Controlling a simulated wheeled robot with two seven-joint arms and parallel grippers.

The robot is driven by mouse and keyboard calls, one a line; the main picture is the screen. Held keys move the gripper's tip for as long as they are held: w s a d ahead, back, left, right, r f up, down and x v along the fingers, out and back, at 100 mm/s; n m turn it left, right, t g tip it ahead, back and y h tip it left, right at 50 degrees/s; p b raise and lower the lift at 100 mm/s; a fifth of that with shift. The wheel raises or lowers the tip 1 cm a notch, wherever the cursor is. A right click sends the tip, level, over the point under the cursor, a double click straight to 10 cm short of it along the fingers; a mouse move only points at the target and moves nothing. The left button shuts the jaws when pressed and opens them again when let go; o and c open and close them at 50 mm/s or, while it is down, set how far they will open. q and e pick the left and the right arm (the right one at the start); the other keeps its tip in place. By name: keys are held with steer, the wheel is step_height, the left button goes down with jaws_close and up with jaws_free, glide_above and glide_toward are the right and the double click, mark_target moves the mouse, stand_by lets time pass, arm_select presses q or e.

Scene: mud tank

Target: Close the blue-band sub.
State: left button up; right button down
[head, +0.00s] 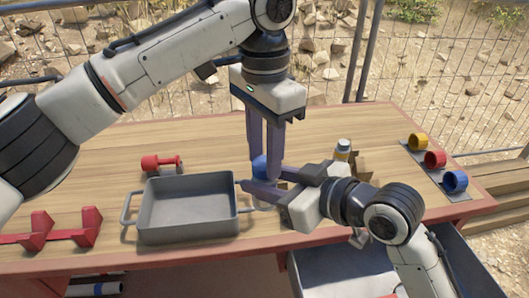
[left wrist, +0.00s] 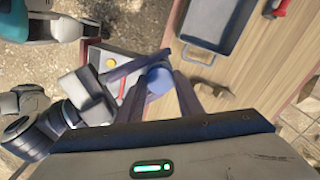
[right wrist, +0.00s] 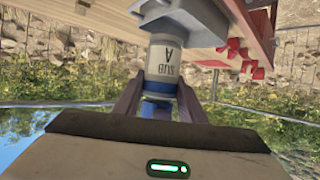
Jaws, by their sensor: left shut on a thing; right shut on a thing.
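The blue-band sub stands upright at the right of the grey pan; its round blue top (head: 259,163) shows between my grippers. My left gripper (head: 268,178) comes down from above, shut on the blue top, which is seen from above in the left wrist view (left wrist: 159,78). My right gripper (head: 262,188) reaches in from the right, shut around the sub's blue part (right wrist: 157,109). In the right wrist view, which is upside down, a grey body lettered SUB A (right wrist: 163,62) shows. Fingers hide much of the sub, so I cannot tell whether a gap remains between its parts.
The grey pan (head: 146,214) stands just left. A red spool-like piece (head: 162,163) lies behind it, and red brackets (head: 50,236) at front left. An open drawer (head: 345,275) juts out in front.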

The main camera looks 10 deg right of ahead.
arm_select(q)
steer(key=m, duration=0.3)
steer(key=o, duration=1.2)
steer(key=shift+o, duration=0.2)
step_height(320, 180, up, 12)
steer(key=shift+w, duration=0.1)
